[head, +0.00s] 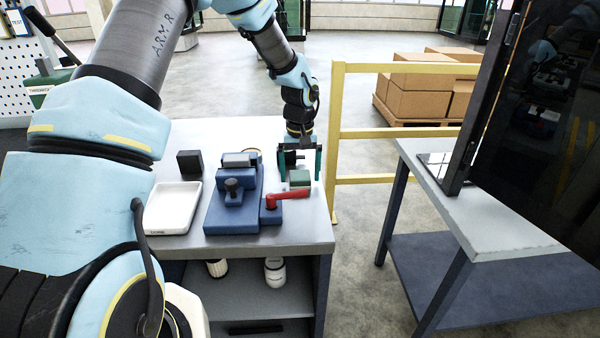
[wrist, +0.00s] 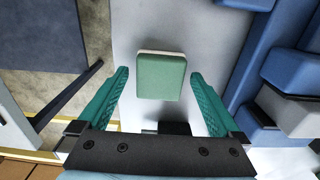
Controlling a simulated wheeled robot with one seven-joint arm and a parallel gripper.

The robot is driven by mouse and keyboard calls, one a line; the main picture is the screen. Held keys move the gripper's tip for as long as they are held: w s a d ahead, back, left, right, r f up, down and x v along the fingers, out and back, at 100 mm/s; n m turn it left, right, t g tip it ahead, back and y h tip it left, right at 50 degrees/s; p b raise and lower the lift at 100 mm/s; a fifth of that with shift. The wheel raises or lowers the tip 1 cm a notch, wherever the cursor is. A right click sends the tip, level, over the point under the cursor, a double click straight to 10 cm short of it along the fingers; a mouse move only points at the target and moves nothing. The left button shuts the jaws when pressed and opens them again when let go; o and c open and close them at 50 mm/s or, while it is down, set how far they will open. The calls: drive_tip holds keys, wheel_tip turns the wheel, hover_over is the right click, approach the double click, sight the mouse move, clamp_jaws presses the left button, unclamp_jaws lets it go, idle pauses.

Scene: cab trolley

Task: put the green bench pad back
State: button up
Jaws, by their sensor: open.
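The green bench pad (head: 300,178) is a small green block with a pale layer beneath. It rests on the grey trolley top near its right edge, just right of the blue vise. In the wrist view the pad (wrist: 162,76) lies ahead of and between the teal fingers, with clear space on both sides. My gripper (head: 299,165) is open and empty, above and slightly behind the pad in the head view. Its fingers also show in the wrist view (wrist: 160,95). I cannot tell the exact height of the fingertips over the pad.
The blue vise (head: 230,205) with a red handle (head: 290,194) stands close to the pad. A white tray (head: 174,208) and a dark block (head: 190,162) are further left. A yellow rail (head: 337,140) stands beyond the trolley's right edge. A second table (head: 480,215) is at right.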

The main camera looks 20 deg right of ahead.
sight(300, 175)
wheel_tip(300, 175, up, 12)
drive_tip(key=b, duration=0.4)
drive_tip(key=s+a+f+n, duration=0.1)
drive_tip(key=s+a, duration=0.2)
drive_tip(key=a, duration=1.7)
drive_tip(key=s+a+f+n+t, duration=0.1)
drive_tip(key=s+a+f, duration=0.1)
drive_tip(key=s+a, duration=0.6)
drive_tip(key=a, duration=0.4)
drive_tip(key=shift+s+f+t, duration=0.2)
drive_tip(key=shift+f+t, duration=0.1)
